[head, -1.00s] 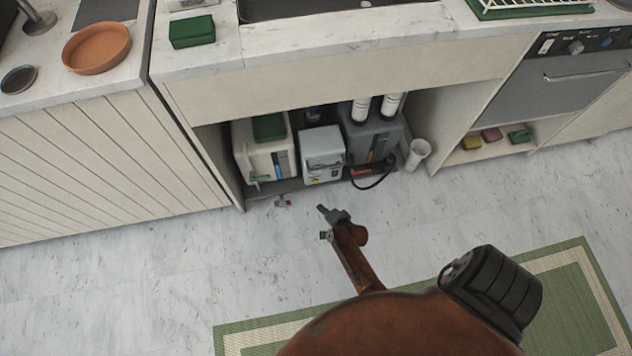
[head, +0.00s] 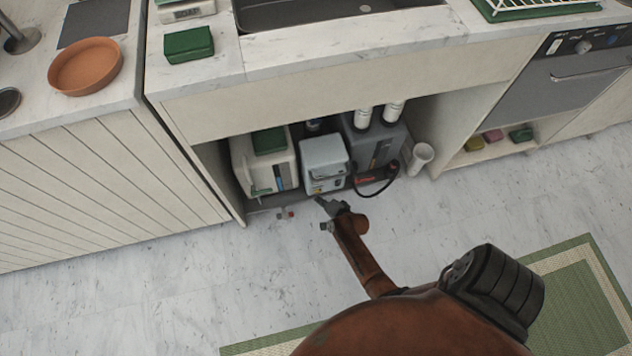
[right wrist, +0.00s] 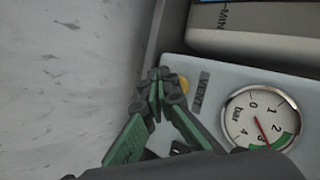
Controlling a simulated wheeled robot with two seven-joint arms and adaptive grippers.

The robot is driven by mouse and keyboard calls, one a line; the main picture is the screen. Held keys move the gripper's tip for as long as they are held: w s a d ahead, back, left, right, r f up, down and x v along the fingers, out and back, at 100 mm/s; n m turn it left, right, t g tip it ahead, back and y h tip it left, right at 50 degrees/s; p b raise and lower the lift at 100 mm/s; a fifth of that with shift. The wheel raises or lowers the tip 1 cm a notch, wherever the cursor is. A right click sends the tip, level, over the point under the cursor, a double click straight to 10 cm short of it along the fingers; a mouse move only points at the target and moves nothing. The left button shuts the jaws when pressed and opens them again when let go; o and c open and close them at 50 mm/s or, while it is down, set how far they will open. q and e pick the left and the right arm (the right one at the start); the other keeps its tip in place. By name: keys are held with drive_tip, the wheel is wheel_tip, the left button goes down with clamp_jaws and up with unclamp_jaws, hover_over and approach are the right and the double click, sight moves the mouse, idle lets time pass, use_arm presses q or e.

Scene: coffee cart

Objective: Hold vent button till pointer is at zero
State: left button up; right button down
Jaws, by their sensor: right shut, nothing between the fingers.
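The pale grey-blue unit (head: 324,160) stands in the open cupboard under the sink. In the right wrist view its face carries a yellow button (right wrist: 184,85) beside the VENT label (right wrist: 202,92). The round pressure gauge (right wrist: 262,118), marked in bar, is right of it. Its red pointer (right wrist: 265,134) is well away from 0, toward the green band between 2 and 3. My right gripper (right wrist: 160,82) is shut and empty, its green-sided fingertips overlapping the button's left edge; I cannot tell whether they touch. In the head view the right gripper (head: 323,204) is just before the unit. My left gripper is out of view.
A white container (head: 262,170) with a green top stands left of the unit. A dark grey box (head: 375,145) with a black hose (head: 385,192) is close on its right. A white cup (head: 420,157) stands farther right. The floor in front is mostly clear.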

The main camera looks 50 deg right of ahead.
drive_tip(key=shift+w+d, duration=0.1)
drive_tip(key=shift+d, duration=0.05)
drive_tip(key=shift+d, duration=0.15)
idle(1.3)
drive_tip(key=shift+w+d, duration=0.2)
drive_tip(key=shift+w, duration=0.05)
drive_tip(key=shift+w+d, duration=0.3)
drive_tip(key=shift+w, duration=0.15)
idle(2.2)
drive_tip(key=shift+s+a+p, duration=0.45)
drive_tip(key=shift+s+a, duration=0.05)
drive_tip(key=shift+s, duration=0.3)
